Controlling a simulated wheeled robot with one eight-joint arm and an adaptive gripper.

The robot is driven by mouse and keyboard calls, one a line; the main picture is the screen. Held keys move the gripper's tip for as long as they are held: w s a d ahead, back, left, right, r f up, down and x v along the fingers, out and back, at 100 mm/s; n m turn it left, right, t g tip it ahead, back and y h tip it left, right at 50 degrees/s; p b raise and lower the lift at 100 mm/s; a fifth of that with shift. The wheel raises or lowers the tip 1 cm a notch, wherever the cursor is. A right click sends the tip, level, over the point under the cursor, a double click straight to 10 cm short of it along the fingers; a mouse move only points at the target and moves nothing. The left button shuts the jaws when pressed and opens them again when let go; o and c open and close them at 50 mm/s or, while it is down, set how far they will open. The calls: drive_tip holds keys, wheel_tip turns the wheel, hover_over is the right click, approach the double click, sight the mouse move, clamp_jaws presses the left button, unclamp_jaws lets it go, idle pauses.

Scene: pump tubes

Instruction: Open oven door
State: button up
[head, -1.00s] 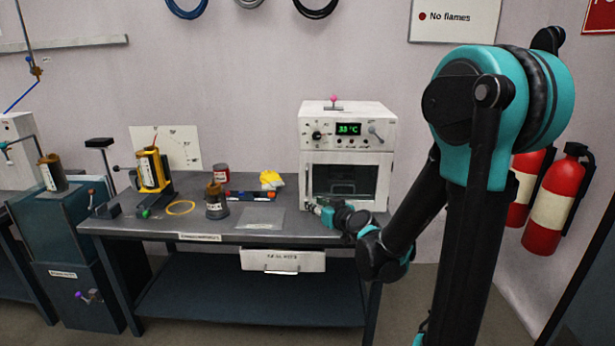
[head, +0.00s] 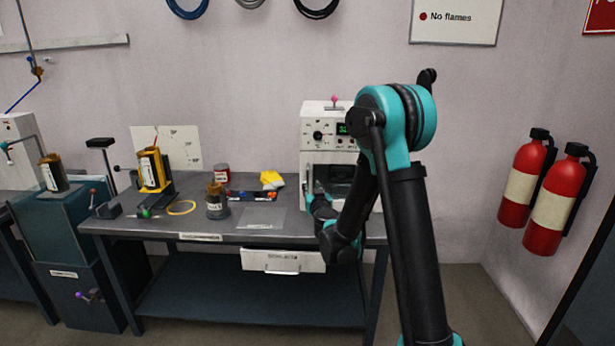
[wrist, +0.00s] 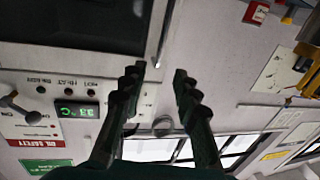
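The oven (head: 318,157) is a white box on the workbench with a control panel above a dark-windowed door. My arm hides part of its right side. The door looks shut in the wrist view, where its dark window (wrist: 75,22) fills the upper left. A thin silver bar, which looks like the door handle (wrist: 164,32), lies beyond and between my fingertips. My gripper (wrist: 160,72) is open, its two black fingers apart with nothing between them. In the head view my gripper (head: 311,198) is at the left edge of the door; contact cannot be told.
The workbench (head: 255,238) carries an orange pump tube stand (head: 152,170), a brown bottle (head: 216,200), a red can (head: 221,173) and a yellow cloth (head: 271,179). A white drawer (head: 283,261) hangs below.

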sight(308, 175)
drive_tip(key=w, duration=0.3)
drive_tip(key=w+a, duration=0.1)
drive_tip(key=w, duration=0.3)
drive_tip(key=w+a, duration=0.1)
drive_tip(key=w, duration=0.2)
drive_tip(key=shift+w+a, duration=0.1)
drive_tip(key=shift+w, duration=0.3)
clamp_jaws()
